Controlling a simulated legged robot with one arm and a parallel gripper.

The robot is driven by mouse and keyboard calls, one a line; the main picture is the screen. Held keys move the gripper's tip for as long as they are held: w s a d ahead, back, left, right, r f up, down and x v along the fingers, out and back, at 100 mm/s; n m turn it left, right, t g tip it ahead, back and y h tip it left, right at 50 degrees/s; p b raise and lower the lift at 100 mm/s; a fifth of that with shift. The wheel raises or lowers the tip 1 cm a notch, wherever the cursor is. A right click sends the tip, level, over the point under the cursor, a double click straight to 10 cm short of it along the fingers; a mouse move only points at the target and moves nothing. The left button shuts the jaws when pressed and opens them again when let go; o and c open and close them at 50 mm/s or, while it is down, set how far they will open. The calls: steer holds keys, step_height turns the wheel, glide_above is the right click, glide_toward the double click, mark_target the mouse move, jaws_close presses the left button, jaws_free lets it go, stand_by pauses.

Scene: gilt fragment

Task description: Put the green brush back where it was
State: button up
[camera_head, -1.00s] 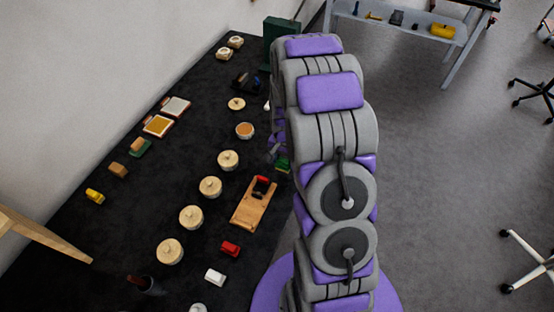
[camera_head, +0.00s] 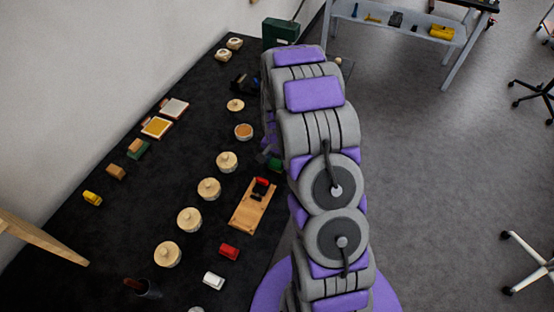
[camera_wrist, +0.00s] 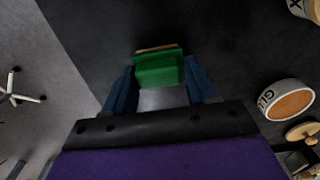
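The green brush (camera_wrist: 157,68) is a green block with a thin tan layer along its far edge. In the wrist view it sits between the two blue fingers of my gripper (camera_wrist: 158,74), with a finger against each side. In the head view a bit of the green brush (camera_head: 275,164) shows beside my arm, just above the wooden board's far end in the picture. My arm hides most of my gripper there. How high the brush is above the black table (camera_head: 95,215) is hard to tell.
A wooden board (camera_head: 247,212) with a red and black item lies near my arm. Several round lidded pots (camera_head: 209,189) form a row. A green and tan block (camera_head: 137,150) lies farther left. A red block (camera_head: 229,251) and white block (camera_head: 214,280) lie in front. Bare table separates the rows.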

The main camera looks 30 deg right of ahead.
steer(key=o, duration=0.4)
steer(key=shift+o, duration=0.2)
steer(key=shift+r, duration=0.1)
steer(key=shift+r, duration=0.3)
steer(key=s+a+r+n+p, duration=0.1)
steer(key=s+a+r, duration=0.1)
steer(key=r, duration=0.7)
steer(key=s+a+r+n+p, duration=0.1)
steer(key=s+a+r, duration=0.15)
steer(key=r, duration=0.65)
steer(key=s+a+r+n, duration=0.2)
steer(key=s+a+r, duration=0.1)
steer(key=s, duration=0.6)
steer(key=s+a+r+n+g, duration=0.1)
steer(key=s+a+r+n, duration=0.2)
steer(key=s, duration=0.7)
steer(key=s+a+r+n, duration=0.3)
steer(key=s+a+r, duration=0.1)
steer(key=s, duration=0.5)
steer(key=shift+s+a+r+g, duration=0.15)
steer(key=shift+r+g, duration=0.25)
steer(key=shift+r, duration=0.15)
